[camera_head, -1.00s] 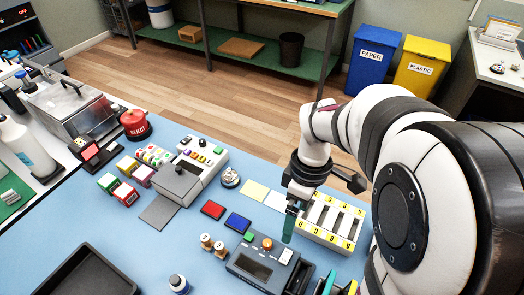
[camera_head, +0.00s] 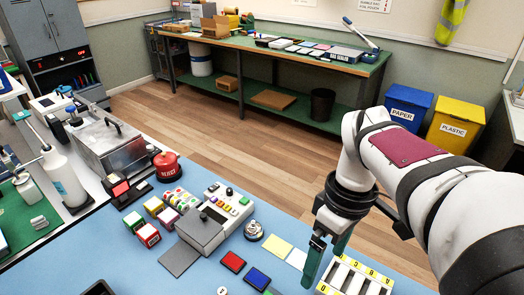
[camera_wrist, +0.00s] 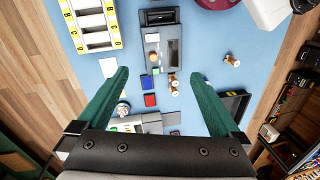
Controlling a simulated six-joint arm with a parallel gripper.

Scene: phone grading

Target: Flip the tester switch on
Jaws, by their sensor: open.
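The tester (camera_wrist: 153,48) is a dark grey-blue box in the upper middle of the wrist view. I cannot tell the switch's position. In the head view the tester is almost wholly below the bottom edge. My gripper (camera_wrist: 159,76) is open and empty, its two green fingers wide apart. In the wrist view the fingertips lie either side of the tester's lower end. In the head view my gripper (camera_head: 327,258) hangs over the blue table beside the lettered rack, touching nothing visible.
The white lettered rack (camera_head: 352,281) stands close to my gripper. Red (camera_head: 232,262) and blue (camera_head: 257,278) pads, a bell (camera_head: 253,230) and a grey device with coloured buttons (camera_head: 226,207) lie to its left. A wooden-handled stamp (camera_wrist: 231,60) stands right of the tester.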

